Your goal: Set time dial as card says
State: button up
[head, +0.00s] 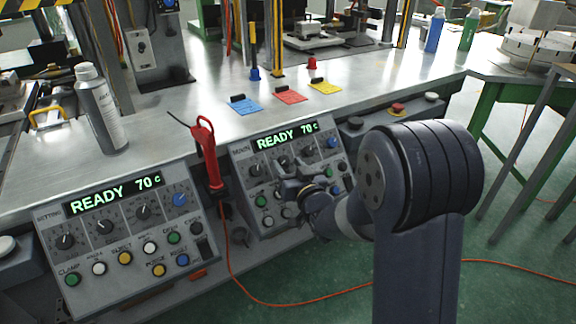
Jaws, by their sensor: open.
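The right-hand panel (240,152), marked MAIN, reads READY 70 c and has a row of dials, including a black dial (256,170) at its left and a blue one (331,142) at its right. My gripper (296,186) is open and empty in front of this panel, over its middle, hiding some knobs and buttons. I cannot tell whether it touches a dial. The left-hand panel (50,228), marked SETTING, also reads READY 70 c and has similar dials. Blue (244,107), red (290,97) and yellow (325,87) cards lie on the bench; any writing is too small to read.
A red-handled tool (205,150) stands between the panels, its orange cable running across the floor. A red button (398,108) is on the bench's front right.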

jog(key=shift+w+a, duration=0.15)
jog(key=shift+w, duration=0.2)
jog(key=c, duration=1)
jog(key=shift+o, duration=0.2)
jog(key=shift+m, duration=0.3)
